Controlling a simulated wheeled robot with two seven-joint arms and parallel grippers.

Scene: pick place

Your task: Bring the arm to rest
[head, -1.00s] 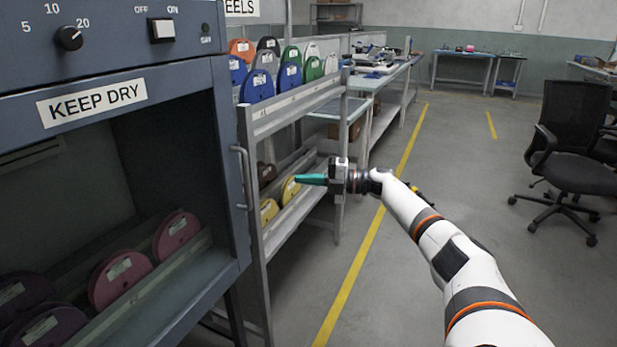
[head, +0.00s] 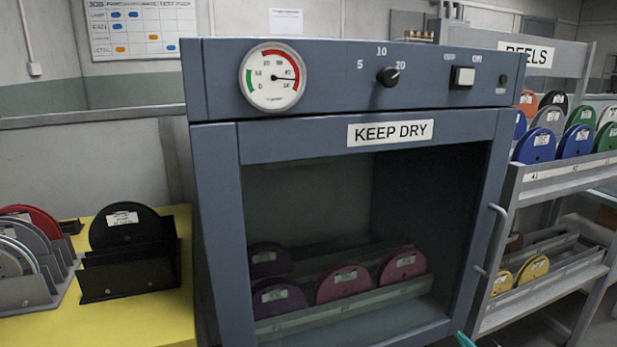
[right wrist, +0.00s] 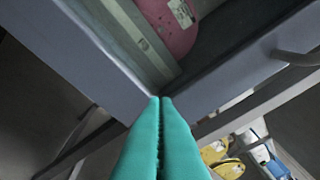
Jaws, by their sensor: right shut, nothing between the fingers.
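My right gripper (right wrist: 160,100) has teal fingers pressed together with nothing between them. In the right wrist view it is in front of the lower edge of the blue-grey cabinet (right wrist: 225,75), and a pink reel (right wrist: 168,25) shows inside beyond it. In the head view only a teal tip of the right gripper (head: 464,340) shows at the bottom edge, below the cabinet's right side. The rest of the right arm is out of the head view. My left gripper is in neither view.
A yellow table (head: 150,325) at the left bears reels in holders. A door handle (head: 494,235) sticks out at the cabinet's right edge.

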